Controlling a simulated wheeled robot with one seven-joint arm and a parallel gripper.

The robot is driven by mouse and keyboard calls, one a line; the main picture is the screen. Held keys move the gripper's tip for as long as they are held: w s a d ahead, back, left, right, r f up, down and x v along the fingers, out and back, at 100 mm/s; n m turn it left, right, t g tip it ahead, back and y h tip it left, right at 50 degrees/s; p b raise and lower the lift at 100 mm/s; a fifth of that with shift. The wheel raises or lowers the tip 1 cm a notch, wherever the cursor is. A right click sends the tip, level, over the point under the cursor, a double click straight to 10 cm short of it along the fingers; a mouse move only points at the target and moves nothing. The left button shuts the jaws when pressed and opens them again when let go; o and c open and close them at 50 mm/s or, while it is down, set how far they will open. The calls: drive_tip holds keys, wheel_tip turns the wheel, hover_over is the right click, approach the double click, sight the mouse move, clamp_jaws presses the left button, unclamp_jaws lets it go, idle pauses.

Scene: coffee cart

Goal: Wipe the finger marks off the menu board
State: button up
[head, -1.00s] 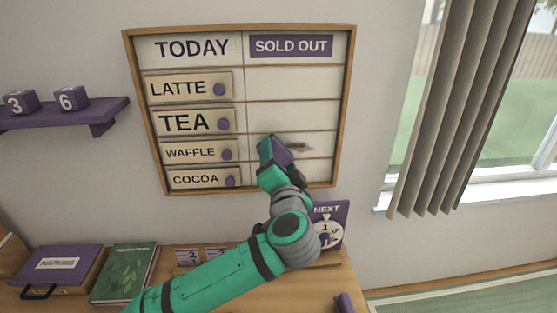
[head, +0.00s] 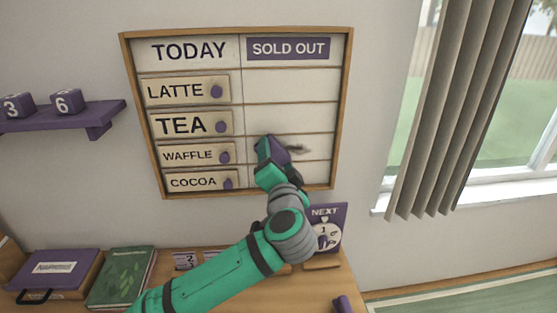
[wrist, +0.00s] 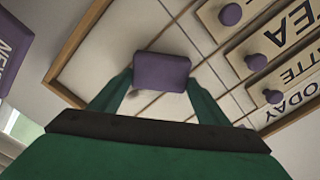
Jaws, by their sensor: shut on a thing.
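The menu board (head: 290,87) hangs on the wall in a wooden frame, with a TODAY column of labels and a SOLD OUT column of blank rows. A dark smudge (head: 299,149) shows in the SOLD OUT column, level with the WAFFLE row, partly hidden behind my gripper. My gripper (head: 268,152) is shut on a purple block-like eraser (head: 280,150), held at the board just left of the smudge. In the wrist view the eraser (wrist: 161,72) sits between both fingers, over the board's face (wrist: 120,45). I cannot tell whether it touches the board.
Label plates with purple knobs (head: 221,126) stand out from the board's left column. A purple NEXT dial (head: 327,225) stands below the board. A purple shelf with number cubes (head: 66,102) is at left, and a window blind (head: 455,110) at right.

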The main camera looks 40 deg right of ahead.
drive_tip(key=shift+w+d, duration=0.15)
drive_tip(key=shift+w, duration=0.05)
drive_tip(key=shift+s+d, duration=0.6)
drive_tip(key=shift+d, duration=0.2)
drive_tip(key=shift+s+d, duration=0.55)
drive_tip(key=shift+d, duration=0.2)
drive_tip(key=shift+s+d, duration=0.45)
drive_tip(key=shift+d, duration=0.45)
drive_tip(key=shift+s+d, duration=0.5)
drive_tip(key=shift+d, duration=0.45)
drive_tip(key=shift+s+d, duration=0.45)
drive_tip(key=shift+d, duration=0.45)
drive_tip(key=shift+s+d, duration=0.25)
drive_tip(key=shift+d, duration=0.35)
drive_tip(key=shift+c, duration=0.9)
drive_tip(key=shift+s, duration=0.1)
drive_tip(key=shift+a, duration=0.15)
